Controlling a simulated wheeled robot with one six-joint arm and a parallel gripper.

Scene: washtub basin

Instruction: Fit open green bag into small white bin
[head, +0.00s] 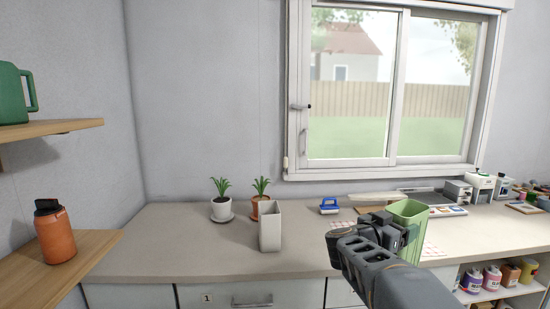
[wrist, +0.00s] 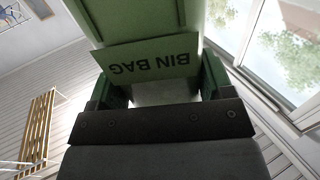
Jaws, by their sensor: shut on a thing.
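The small white bin (head: 270,228) stands upright on the counter, in front of two potted plants. Its top is open. The green bag (head: 408,213) is to the right of the bin in the head view, upright with its open mouth at the top. My gripper (head: 392,228) is shut on the bag's side and holds it above the counter, apart from the bin. In the wrist view the bag (wrist: 150,65) fills the space between my fingers, with "BIN BAG" lettering upside down. The inside of the bin's bottom is hidden.
Two potted plants (head: 221,208) stand just behind the bin. A blue brush-like item (head: 329,206) lies to its right. More items crowd the counter's right end. The counter (head: 190,245) left of the bin is clear. Wooden shelves hold an orange jug (head: 55,235).

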